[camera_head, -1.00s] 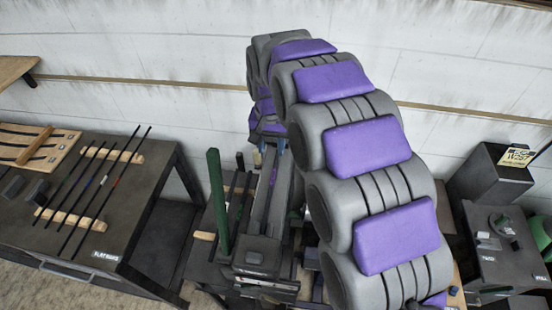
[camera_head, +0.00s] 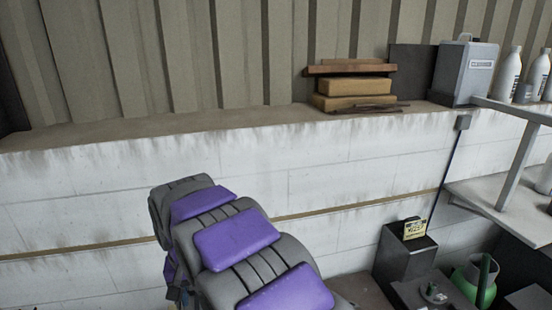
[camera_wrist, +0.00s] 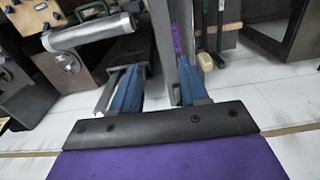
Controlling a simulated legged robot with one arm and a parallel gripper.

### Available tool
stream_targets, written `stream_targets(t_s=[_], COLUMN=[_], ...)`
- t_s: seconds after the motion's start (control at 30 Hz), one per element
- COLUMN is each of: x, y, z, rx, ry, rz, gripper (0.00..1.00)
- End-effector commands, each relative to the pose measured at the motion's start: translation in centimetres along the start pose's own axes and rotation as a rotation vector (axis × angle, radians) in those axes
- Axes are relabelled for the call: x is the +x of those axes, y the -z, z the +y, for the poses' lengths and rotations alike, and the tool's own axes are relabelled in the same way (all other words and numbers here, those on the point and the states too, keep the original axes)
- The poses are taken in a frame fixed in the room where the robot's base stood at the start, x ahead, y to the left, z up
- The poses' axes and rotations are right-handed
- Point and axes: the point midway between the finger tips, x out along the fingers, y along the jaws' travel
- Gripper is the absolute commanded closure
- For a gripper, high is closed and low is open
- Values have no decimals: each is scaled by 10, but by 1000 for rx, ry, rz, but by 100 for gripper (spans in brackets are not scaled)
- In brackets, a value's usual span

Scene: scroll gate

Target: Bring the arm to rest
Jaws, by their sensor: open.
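My gripper (camera_wrist: 158,90) shows in the wrist view as two blue fingers spread apart, so it is open. A long grey bar (camera_wrist: 163,35) shows between the fingers. I cannot tell whether it lies between them or only behind them; no contact is visible. My arm, grey with purple pads, rises from the bottom edge of the head view and bends down at its far end near the white wall (camera_head: 330,185). In that view the gripper is mostly hidden behind the arm and cut off low in the picture.
A ledge (camera_head: 200,127) on the wall holds stacked blocks (camera_head: 352,88) and a grey canister (camera_head: 466,70). At lower right are a dark box (camera_head: 405,262) with a yellow sign and a green container (camera_head: 478,280). A metal cylinder (camera_wrist: 90,32) shows in the wrist view.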

Motion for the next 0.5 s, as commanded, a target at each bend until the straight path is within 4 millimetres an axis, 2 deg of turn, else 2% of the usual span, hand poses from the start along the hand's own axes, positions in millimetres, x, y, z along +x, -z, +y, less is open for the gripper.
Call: stream_targets(t_s=[0.03, 0.2, 0.3, 0.5], x=[-2, -6, -5, 2], y=[-7, -43, -70, -131], z=[20, 89, 124, 179], rx=[19, 66, 93, 146], ry=[-1, -7, -10, -13], rz=[-3, -24, -39, -70], gripper=[56, 56, 56, 56])
